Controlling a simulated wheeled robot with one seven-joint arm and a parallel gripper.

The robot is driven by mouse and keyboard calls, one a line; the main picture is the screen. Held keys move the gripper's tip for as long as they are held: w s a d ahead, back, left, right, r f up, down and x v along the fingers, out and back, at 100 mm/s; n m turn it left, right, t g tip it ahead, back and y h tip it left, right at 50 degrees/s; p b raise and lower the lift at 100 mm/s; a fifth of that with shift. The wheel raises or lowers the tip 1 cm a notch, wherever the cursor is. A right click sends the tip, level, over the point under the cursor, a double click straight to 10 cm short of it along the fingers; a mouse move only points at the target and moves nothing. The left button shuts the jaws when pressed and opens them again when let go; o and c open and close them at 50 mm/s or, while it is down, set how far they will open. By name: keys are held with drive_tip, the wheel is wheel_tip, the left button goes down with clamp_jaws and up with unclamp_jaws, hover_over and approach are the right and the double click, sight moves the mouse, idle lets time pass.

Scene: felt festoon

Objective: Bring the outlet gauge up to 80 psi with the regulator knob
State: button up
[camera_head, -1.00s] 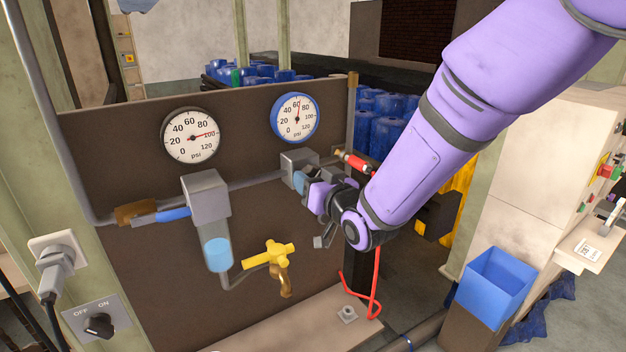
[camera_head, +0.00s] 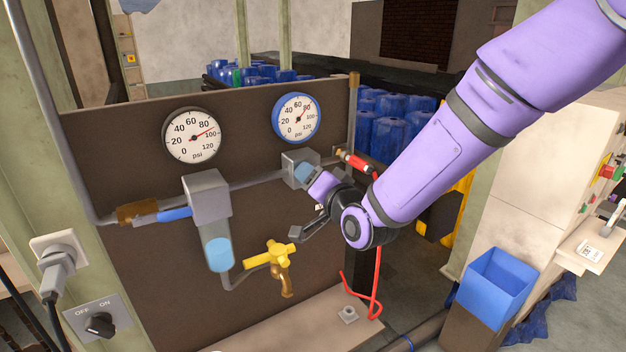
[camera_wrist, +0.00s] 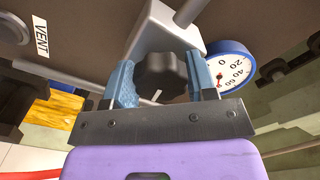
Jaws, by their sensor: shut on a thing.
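The outlet gauge (camera_head: 296,118) is the blue-rimmed dial on the right of the panel. Its red needle points up and right, at about the 80 mark. Part of this gauge also shows in the wrist view (camera_wrist: 231,66). The regulator is a grey block (camera_head: 299,166) on the pipe below it. My gripper (camera_head: 306,174) is at its front. In the wrist view, its two blue pads are shut on the dark lobed regulator knob (camera_wrist: 161,76), one on each side. A white mark shows on the knob. In the head view my gripper hides the knob.
A black-rimmed gauge (camera_head: 192,135) on the left reads between 80 and 100. A grey filter block (camera_head: 207,194), a yellow tap (camera_head: 268,254) and an OFF/ON switch (camera_head: 99,323) stand left of my gripper. A red hose (camera_head: 376,270) hangs beside my arm.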

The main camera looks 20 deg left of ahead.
idle(0.5)
drive_tip(key=o, duration=0.9)
drive_tip(key=v, duration=1.1)
drive_tip(key=shift+w, duration=0.1)
